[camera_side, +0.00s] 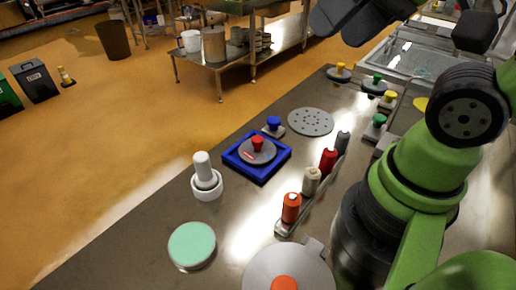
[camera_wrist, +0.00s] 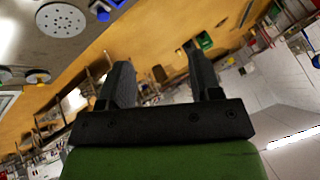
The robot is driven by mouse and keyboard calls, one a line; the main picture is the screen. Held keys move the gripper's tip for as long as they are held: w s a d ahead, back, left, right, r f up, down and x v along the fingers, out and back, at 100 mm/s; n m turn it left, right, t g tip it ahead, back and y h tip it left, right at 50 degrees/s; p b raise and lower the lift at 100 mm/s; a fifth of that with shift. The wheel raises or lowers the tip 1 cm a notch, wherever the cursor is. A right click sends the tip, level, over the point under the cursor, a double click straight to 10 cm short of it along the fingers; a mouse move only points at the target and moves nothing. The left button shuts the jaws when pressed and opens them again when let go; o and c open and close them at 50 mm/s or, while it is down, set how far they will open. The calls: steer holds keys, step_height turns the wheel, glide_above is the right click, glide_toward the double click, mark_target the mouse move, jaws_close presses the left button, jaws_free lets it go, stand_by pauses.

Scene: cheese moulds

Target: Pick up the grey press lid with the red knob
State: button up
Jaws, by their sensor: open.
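The grey press lid (camera_side: 264,157) is a round disc with a red knob (camera_side: 257,143) on top. It lies within a blue square frame (camera_side: 281,161) on the metal table, in the middle of the side view. I cannot make it out in the wrist view. My gripper (camera_wrist: 158,72) shows in the wrist view with its two black fingers apart and nothing between them. It is tilted away from the table and well clear of the lid. In the side view the dark end of my arm is at the top, and its fingers cannot be made out.
A small blue-knobbed piece (camera_side: 273,126) stands right behind the frame, with a perforated grey disc (camera_side: 311,122) beyond. A rack of coloured bottles (camera_side: 292,208) is to the right. A white cup-shaped piece (camera_side: 207,183) and a mint-topped round (camera_side: 192,246) stand left and in front.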

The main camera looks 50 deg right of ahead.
steer(key=w+d+f+g, duration=0.1)
steer(key=w+f+g, duration=0.1)
steer(key=w, duration=0.4)
steer(key=g+h, duration=0.2)
steer(key=g, duration=0.2)
glide_above(257, 138)
step_height(257, 138, down, 15)
steer(key=shift+g, duration=0.5)
step_height(257, 138, down, 7)
steer(key=shift+a+r, duration=0.1)
steer(key=shift+r, duration=0.05)
step_height(257, 138, down, 6)
steer(key=shift+r, duration=0.15)
jaws_close()
